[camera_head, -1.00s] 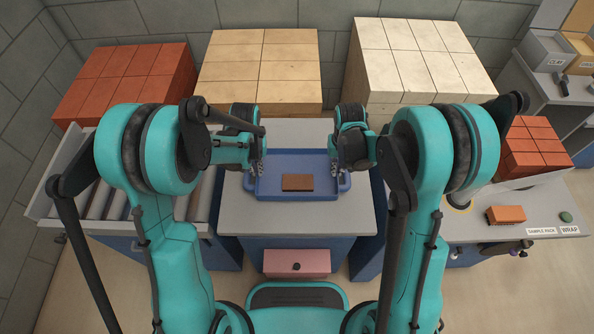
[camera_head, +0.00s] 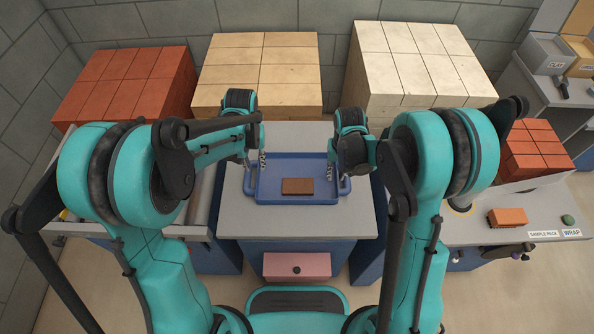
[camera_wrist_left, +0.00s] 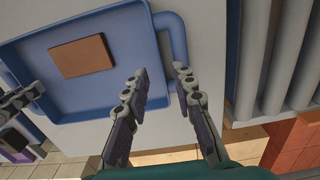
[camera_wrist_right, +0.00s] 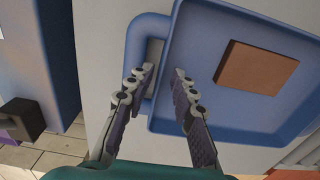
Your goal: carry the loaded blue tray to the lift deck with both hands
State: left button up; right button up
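The blue tray (camera_head: 297,163) lies on the grey top of the middle cabinet with one brown brick (camera_head: 297,186) inside it. My left gripper (camera_head: 254,165) is at the tray's left handle. In the left wrist view its fingers (camera_wrist_left: 160,92) are apart, on either side of the handle bar (camera_wrist_left: 177,55), with a gap showing. My right gripper (camera_head: 339,172) is at the tray's right handle. In the right wrist view its fingers (camera_wrist_right: 162,78) are apart, on either side of the handle bar (camera_wrist_right: 137,60). The lift deck cannot be made out for certain.
A roller conveyor (camera_wrist_left: 272,60) lies just left of the cabinet. A side bench (camera_head: 470,225) with an orange brick (camera_head: 507,217) stands at the right. Red (camera_head: 125,85), tan (camera_head: 258,75) and cream (camera_head: 420,65) block stacks stand behind. A pink drawer (camera_head: 296,266) is below the tray.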

pick_arm(q)
jog(key=shift+r, duration=1)
pick_arm(e)
jog(key=shift+r, duration=0.15)
notch_tip(320, 180, up, 12)
pick_arm(q)
jog(key=shift+r, duration=0.1)
